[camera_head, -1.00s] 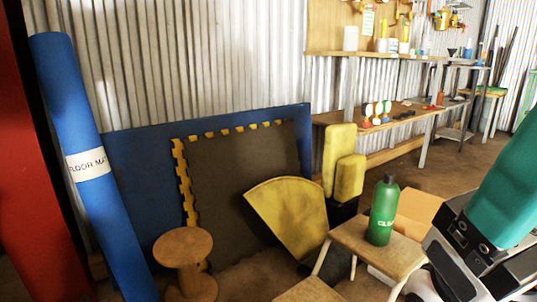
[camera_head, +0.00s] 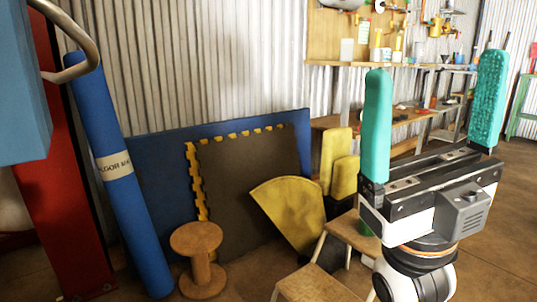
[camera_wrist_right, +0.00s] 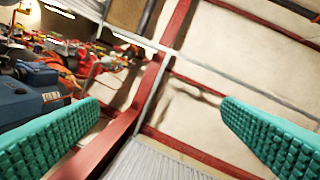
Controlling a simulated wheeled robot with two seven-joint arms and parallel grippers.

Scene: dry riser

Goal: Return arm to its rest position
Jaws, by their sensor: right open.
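My right gripper (camera_head: 435,66) stands at the right of the head view, its two teal fingers pointing up. The fingers are wide apart with nothing between them. In the right wrist view the ribbed teal fingers (camera_wrist_right: 165,140) are at the left and right edges, with the gap empty. A green bottle (camera_head: 365,229) on the wooden stool (camera_head: 352,234) is almost wholly hidden behind the gripper; only a sliver shows. My left gripper is not in view.
A blue floor mat roll (camera_head: 118,178) leans at the left, near a blue box (camera_head: 22,115) with a metal handle. A wooden spool (camera_head: 197,255), dark mat (camera_head: 250,180) and yellow wedge (camera_head: 290,210) stand by the corrugated wall. A wooden shelf (camera_head: 335,63) is behind the gripper.

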